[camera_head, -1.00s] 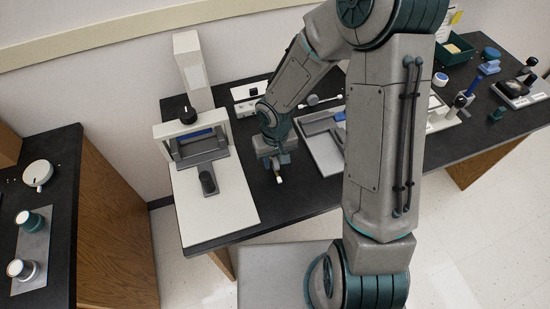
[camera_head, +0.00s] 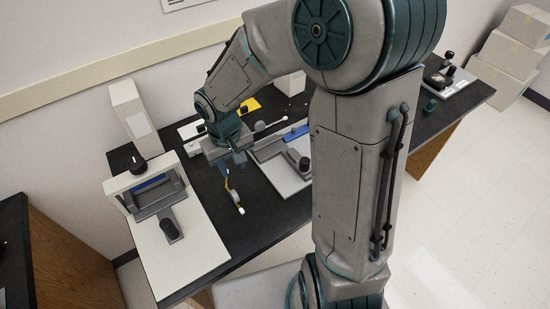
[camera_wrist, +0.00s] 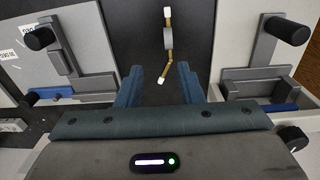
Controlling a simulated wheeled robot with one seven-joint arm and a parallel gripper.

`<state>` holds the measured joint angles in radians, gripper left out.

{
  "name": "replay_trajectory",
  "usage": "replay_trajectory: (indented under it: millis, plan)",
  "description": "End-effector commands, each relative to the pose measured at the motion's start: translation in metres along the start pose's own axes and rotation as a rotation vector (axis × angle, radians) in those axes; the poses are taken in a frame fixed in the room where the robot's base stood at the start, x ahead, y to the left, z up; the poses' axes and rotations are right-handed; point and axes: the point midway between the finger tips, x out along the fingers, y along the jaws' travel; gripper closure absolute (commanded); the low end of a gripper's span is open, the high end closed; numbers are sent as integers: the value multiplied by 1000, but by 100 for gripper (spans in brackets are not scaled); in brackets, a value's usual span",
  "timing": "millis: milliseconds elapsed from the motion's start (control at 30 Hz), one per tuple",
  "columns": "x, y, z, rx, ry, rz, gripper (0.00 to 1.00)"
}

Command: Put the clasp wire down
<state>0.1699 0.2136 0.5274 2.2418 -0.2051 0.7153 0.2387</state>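The clasp wire (camera_head: 233,195) is a thin brass-coloured piece with white ends. In the wrist view it (camera_wrist: 168,39) has a grey middle part and a bent lower piece, over the black counter (camera_wrist: 140,30). My gripper (camera_head: 232,170) is above the counter between two fixtures. In the wrist view my gripper (camera_wrist: 158,74) has its two blue fingers spread apart, with nothing clamped between them. The wire lies mostly beyond the fingertips, its near white end close to the gap. It looks to be lying on the counter, but any small height above it is hard to judge.
A white-based fixture with a black knob (camera_head: 138,166) stands left of the wire. A grey fixture with a blue bar (camera_head: 296,133) stands to the right. A yellow piece (camera_head: 250,105) and a tall white box (camera_head: 133,116) are behind. Bare black counter surrounds the wire.

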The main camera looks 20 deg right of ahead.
Motion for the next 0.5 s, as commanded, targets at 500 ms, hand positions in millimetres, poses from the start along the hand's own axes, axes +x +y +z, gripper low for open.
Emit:
replay_trajectory:
  millis: [500]
  plan:
    - [-108,68,99,195,185,85,66]
